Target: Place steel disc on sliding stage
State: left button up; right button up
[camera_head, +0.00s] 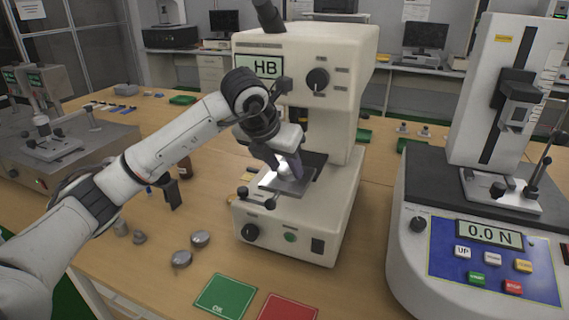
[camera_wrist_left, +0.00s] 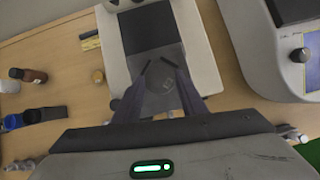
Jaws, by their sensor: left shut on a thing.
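The hardness tester marked HB (camera_head: 330,190) stands in the middle of the table. Its flat grey sliding stage (camera_head: 298,187) juts out at the front, and it also shows in the left wrist view (camera_wrist_left: 181,52). My left gripper (camera_head: 288,176) is right over the stage, pointing down. It is shut on a steel disc, which shows faintly as a round outline between the fingers (camera_wrist_left: 157,66) in the left wrist view. I cannot tell whether the disc touches the stage. Two more grey discs, one farther (camera_head: 200,239) and one nearer (camera_head: 181,259), lie on the table.
A green mat (camera_head: 226,297) and a red mat (camera_head: 288,307) lie at the front. A force tester (camera_head: 480,220) with a 0.0 N display stands at the right. Another device (camera_head: 65,150) is at the left. A brown bottle (camera_wrist_left: 30,75) stands left of the tester.

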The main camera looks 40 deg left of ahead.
pick_arm(q)
jog(key=o, duration=1.4)
jog(key=v, duration=1.2)
jog(key=shift+r, duration=0.1)
